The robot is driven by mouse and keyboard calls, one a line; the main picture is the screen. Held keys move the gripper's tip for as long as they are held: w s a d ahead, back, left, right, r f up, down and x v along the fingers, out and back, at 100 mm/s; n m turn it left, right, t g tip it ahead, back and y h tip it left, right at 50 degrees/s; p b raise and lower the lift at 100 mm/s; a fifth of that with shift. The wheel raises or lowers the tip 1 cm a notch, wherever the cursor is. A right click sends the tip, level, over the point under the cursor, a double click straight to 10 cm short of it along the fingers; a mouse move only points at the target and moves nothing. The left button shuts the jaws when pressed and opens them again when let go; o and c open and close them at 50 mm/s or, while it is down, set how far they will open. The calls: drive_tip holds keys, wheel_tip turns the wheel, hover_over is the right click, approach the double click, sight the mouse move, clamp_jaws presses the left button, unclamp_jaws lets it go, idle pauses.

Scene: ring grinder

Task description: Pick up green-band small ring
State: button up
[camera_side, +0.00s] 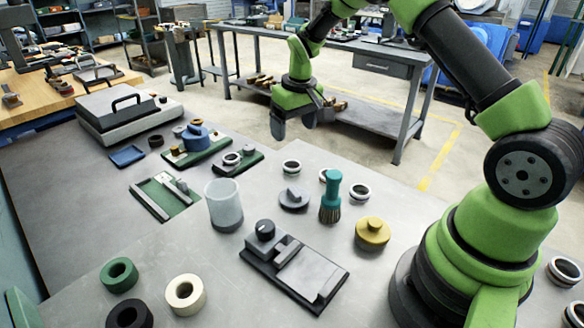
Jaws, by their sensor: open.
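Several small pale-rimmed rings stand on the grey bench. One small ring (291,167) at the bench's back edge has a dark band that looks greenish, but its colour is hard to be sure of. Another small ring (360,192) lies to its right, and a third (325,176) is partly hidden behind a brush. My gripper (294,122) is open and empty, pointing down. In the picture it is above the back edge of the bench, apart from the rings.
A translucent cup (224,205) and a dark fixture (295,268) are nearby. Larger rings (119,275) lie front left.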

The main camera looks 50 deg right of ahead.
hover_over(292, 162)
drive_tip(key=s+a, duration=0.2)
drive_tip(key=f, duration=0.6)
drive_tip(key=shift+s+a, duration=0.2)
drive_tip(key=f, duration=0.3)
drive_tip(key=w+d+f, duration=0.1)
drive_tip(key=f, duration=0.1)
drive_tip(key=shift+f, duration=0.25)
drive_tip(key=c, duration=1)
drive_tip(key=shift+c, duration=0.2)
